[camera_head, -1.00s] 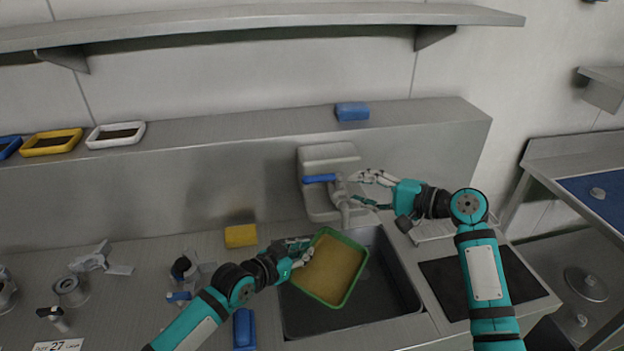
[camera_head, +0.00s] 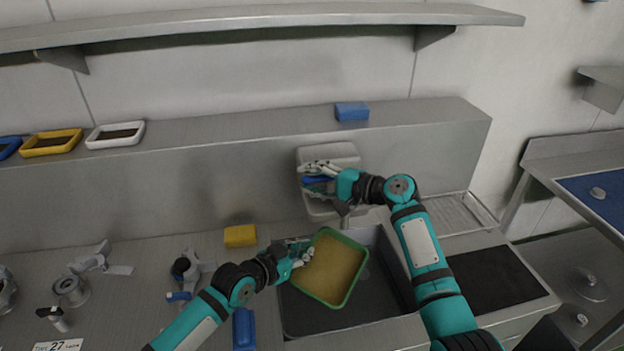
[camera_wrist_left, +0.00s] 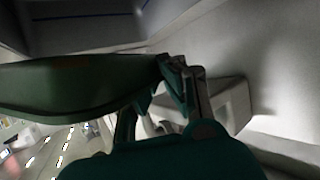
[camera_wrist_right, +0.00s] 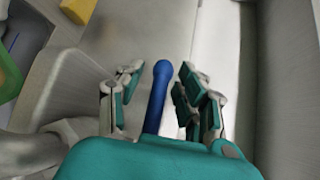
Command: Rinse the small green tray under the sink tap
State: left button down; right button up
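The small green tray (camera_head: 332,268) has a green rim and a yellowish-brown inside. It is held tilted over the dark sink basin (camera_head: 385,308). My left gripper (camera_head: 300,254) is shut on its left rim; in the left wrist view the tray (camera_wrist_left: 75,85) is between the fingers. My right gripper (camera_head: 318,178) is at the blue tap lever (camera_head: 316,181) of the sink tap (camera_head: 342,207). In the right wrist view the lever (camera_wrist_right: 157,95) lies between the open fingers, with gaps on both sides. The spout is partly hidden behind my right arm; no water stream shows.
A yellow sponge (camera_head: 240,236) lies left of the sink, and a blue item (camera_head: 244,328) lies at its left edge. A drain rack (camera_head: 455,214) and a dark mat (camera_head: 497,283) are right of the sink. Several coloured trays and a blue block (camera_head: 352,111) stand on the ledge.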

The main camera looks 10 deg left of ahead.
grip_shut()
dwell(0.5)
jog(key=shift+s+d+n+g+y, duration=0.2)
jog(key=shift+s+n+g+y, duration=0.2)
jog(key=shift+n+g, duration=0.6)
jog(key=shift+s+d+n+g+y, duration=0.25)
jog(key=shift+s+n+g, duration=0.35)
jog(key=shift+g, duration=0.7)
jog(key=shift+w, duration=0.1)
grip_release()
